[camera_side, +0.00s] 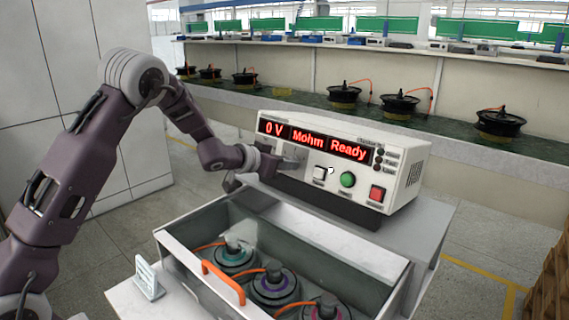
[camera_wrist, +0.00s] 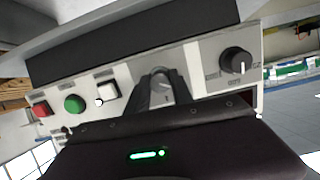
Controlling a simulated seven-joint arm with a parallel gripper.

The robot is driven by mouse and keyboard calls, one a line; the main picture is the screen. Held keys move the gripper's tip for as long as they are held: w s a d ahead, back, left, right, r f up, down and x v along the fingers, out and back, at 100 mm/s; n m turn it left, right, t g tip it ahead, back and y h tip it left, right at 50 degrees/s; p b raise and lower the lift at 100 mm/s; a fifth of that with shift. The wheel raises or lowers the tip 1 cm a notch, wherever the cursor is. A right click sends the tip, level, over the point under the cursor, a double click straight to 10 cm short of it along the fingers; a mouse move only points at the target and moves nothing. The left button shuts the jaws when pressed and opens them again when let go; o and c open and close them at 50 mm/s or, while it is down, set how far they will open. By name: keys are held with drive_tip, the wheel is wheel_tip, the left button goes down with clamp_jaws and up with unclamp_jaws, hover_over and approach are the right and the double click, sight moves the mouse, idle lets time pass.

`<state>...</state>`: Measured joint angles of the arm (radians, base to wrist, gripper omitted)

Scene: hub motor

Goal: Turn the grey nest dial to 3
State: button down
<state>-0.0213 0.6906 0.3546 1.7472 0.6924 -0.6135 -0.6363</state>
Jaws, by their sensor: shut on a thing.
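The tester (camera_side: 325,165) is a white box with a red display reading "0 V", "Mohm", "Ready". In the wrist view my gripper (camera_wrist: 161,78) is at the front panel, its dark fingers close together around a grey dial (camera_wrist: 158,98) between the white button and a black knob. The fingers hide most of the dial, and I cannot read its setting. In the side view my gripper (camera_side: 272,167) reaches the left part of the panel; its fingertips are hard to make out.
A black knob (camera_wrist: 236,62) with a white pointer line sits beside the gripper. White (camera_side: 319,173), green (camera_side: 347,180) and red (camera_side: 377,194) buttons are on the panel's right. An open bin (camera_side: 330,245) holding several hub motors with orange leads stands in front.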

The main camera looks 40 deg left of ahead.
drive_tip(key=shift+m, duration=0.3)
drive_tip(key=shift+d+m+t+y, duration=0.1)
drive_tip(key=shift+m+t+y, duration=0.3)
drive_tip(key=shift+m, duration=3.25)
drive_tip(key=shift+a+m+t+y, duration=0.1)
drive_tip(key=shift+m+t+y, duration=0.3)
drive_tip(key=shift+m, duration=3.2)
drive_tip(key=shift+d+m+t+y, duration=0.1)
drive_tip(key=shift+m+t+y, duration=0.25)
drive_tip(key=shift+m, duration=3.3)
drive_tip(key=c, duration=1.1)
unclamp_jaws()
